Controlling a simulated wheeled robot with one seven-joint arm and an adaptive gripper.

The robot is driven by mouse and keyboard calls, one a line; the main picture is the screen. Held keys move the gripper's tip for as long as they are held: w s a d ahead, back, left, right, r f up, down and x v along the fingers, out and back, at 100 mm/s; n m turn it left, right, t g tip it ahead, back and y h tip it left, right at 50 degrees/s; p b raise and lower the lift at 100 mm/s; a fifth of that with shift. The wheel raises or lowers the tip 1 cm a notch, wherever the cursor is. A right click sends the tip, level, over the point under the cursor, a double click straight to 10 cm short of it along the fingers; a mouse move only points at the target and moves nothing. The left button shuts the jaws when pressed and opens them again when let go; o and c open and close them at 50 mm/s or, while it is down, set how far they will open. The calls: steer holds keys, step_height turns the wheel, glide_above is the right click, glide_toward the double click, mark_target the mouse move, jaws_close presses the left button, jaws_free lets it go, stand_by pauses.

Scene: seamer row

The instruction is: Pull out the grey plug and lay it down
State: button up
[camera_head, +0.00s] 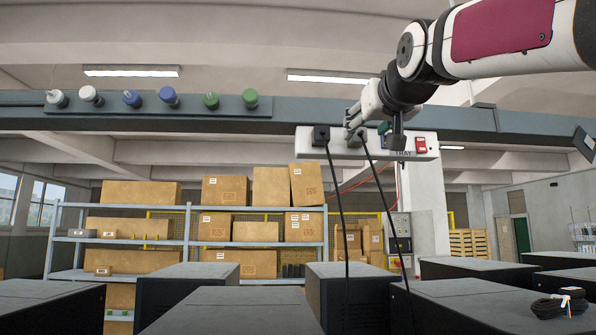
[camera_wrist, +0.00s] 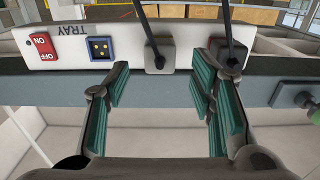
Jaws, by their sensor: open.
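The grey plug (camera_wrist: 160,60) sits in the white power strip marked TRAY (camera_wrist: 70,52), with a dark cable running from it. It also shows beside my gripper in the head view (camera_head: 352,134). My gripper (camera_wrist: 160,85) is open and empty in the wrist view, its teal-padded fingers spread to either side, just short of the grey plug. In the head view my gripper (camera_head: 374,128) is up at the strip and partly covers it. A darker plug (camera_wrist: 228,54), also with a cable, sits beside the grey one; it shows in the head view too (camera_head: 321,136).
The strip has a blue socket (camera_wrist: 100,49) and a red switch (camera_wrist: 41,45). The grey beam (camera_head: 150,118) carries several white, blue and green knobs. Dark flat-topped cabinets (camera_head: 230,306) stand below. A coiled black cable (camera_head: 560,304) lies on one at right.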

mark_target(360, 134)
steer(key=shift+w+p, duration=0.85)
steer(key=shift+w, duration=2.25)
steer(key=shift+c, duration=0.6)
jaws_close()
steer(key=shift+s, duration=0.2)
steer(key=shift+s+b, duration=0.8)
steer(key=shift+s, duration=2)
